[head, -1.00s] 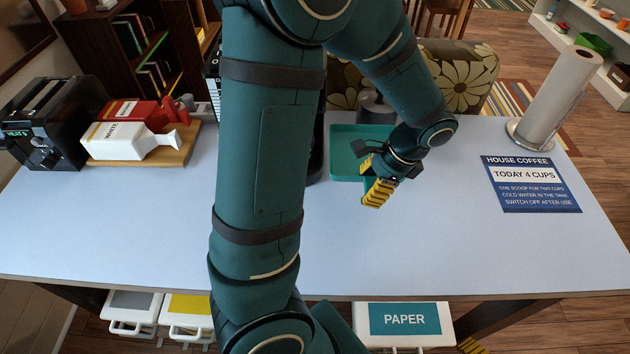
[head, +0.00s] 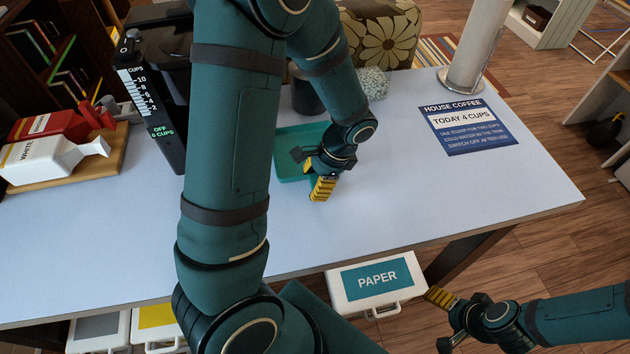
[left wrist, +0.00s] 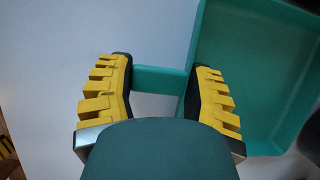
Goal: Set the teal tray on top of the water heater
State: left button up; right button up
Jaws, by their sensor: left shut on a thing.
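The teal tray (head: 287,142) is on the pale blue table, partly behind my left arm. I cannot tell if it is lifted at all. My left gripper (head: 322,187) is at its near right side. In the left wrist view the tray (left wrist: 262,60) fills the upper right, and its teal handle (left wrist: 158,79) lies between the yellow fingers of my left gripper (left wrist: 165,95), which is shut on it. My right gripper (head: 441,300) is off the table's front edge; its finger opening is unclear. I cannot pick out a water heater with certainty.
A black coffee machine (head: 160,75) stands left of my arm. A dark cylinder (head: 306,95) and a speckled block (head: 373,83) are behind the tray. A paper-towel roll (head: 478,45) stands at the back right. A sign (head: 467,127) lies on the table; the front right is clear.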

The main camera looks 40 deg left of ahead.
pick_arm(q)
jog(key=o, duration=1.2)
jog(key=shift+o, duration=0.2)
jog(key=shift+r, duration=0.1)
